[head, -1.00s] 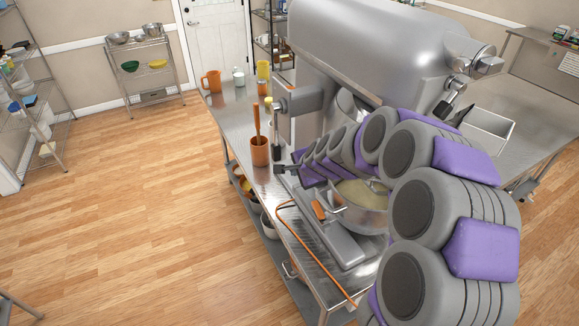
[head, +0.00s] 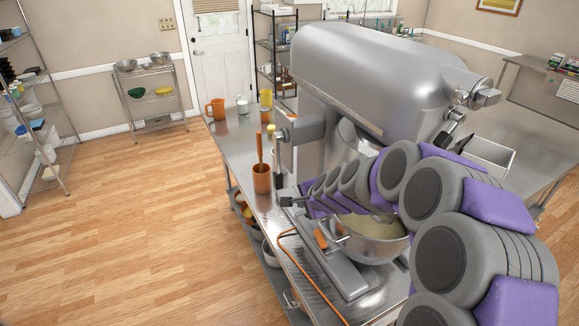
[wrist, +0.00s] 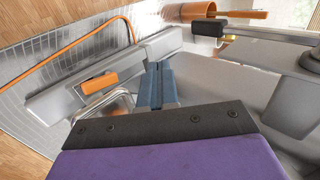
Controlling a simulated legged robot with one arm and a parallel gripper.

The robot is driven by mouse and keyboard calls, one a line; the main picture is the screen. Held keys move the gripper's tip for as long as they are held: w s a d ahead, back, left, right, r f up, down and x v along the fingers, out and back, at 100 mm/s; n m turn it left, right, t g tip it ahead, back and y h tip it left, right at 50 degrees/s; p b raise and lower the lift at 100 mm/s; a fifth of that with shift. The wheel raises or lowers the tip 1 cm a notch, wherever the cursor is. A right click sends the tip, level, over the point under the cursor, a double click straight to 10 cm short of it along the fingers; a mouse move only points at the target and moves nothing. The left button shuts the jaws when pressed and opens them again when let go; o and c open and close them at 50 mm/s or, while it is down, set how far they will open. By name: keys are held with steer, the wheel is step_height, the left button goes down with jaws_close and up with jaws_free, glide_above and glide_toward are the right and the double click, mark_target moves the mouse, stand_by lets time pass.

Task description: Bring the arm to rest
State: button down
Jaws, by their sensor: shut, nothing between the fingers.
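My arm (head: 440,225) reaches in from the lower right of the head view and bends left in front of the large grey stand mixer (head: 375,75). In the wrist view my gripper (wrist: 157,85) is shut, with its blue-grey fingers together and nothing held. It points toward the mixer's grey base (wrist: 62,98). I cannot tell whether it touches the mixer.
The metal bowl (head: 370,245) sits close below my arm. An orange holder (head: 262,178) stands left of the mixer on the steel table (head: 232,150). An orange cord (head: 305,270) runs along the table's front. The wooden floor (head: 120,245) at left is clear.

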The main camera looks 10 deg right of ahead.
steer(key=shift+a, duration=0.1)
steer(key=s+a+n+g+y+b, duration=0.1)
steer(key=s+a+n+g+b, duration=0.3)
steer(key=s, duration=0.6)
steer(key=s+d+f+n+g+h+b, duration=0.1)
steer(key=s+n, duration=0.4)
steer(key=s, duration=1.2)
steer(key=s+d+f+n+g+h+b, duration=0.1)
steer(key=s+n+g, duration=0.4)
steer(key=s, duration=1.1)
steer(key=d+h+b, duration=0.1)
steer(key=d, duration=0.1)
steer(key=shift+s+d+f+h, duration=0.3)
steer(key=shift+s+d, duration=0.05)
